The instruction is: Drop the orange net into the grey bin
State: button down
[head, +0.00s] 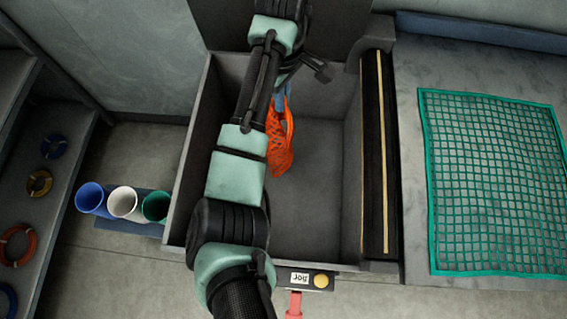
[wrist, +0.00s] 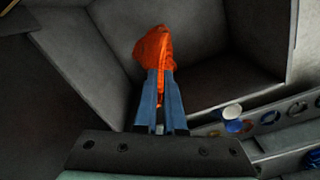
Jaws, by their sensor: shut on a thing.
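The orange net (head: 282,142) hangs bunched from my gripper (head: 283,92), over the inside of the grey bin (head: 341,112) in the head view. In the wrist view the net (wrist: 154,48) is a crumpled orange bundle between the blue fingertips of my gripper (wrist: 162,78), with a strand trailing down between the fingers. The fingers are shut on it. The bin's bare inner walls and floor (wrist: 207,85) show around the net in the wrist view. My arm hides the left part of the bin in the head view.
A green net (head: 495,180) lies flat on the grey table to the right, beyond a dark roller strip (head: 376,150). Blue, white (head: 122,202) and green cups stand left of the bin. A shelf with coiled rings (head: 40,183) is at far left. A yellow button (head: 321,281) sits at the bin's front.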

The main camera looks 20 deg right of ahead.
jog(key=shift+c, duration=1.6)
grip_release()
jog(key=shift+o, duration=0.2)
jog(key=shift+o, duration=1.4)
notch_tip(320, 180, up, 6)
jog(key=p, duration=0.6)
jog(key=shift+f, duration=0.2)
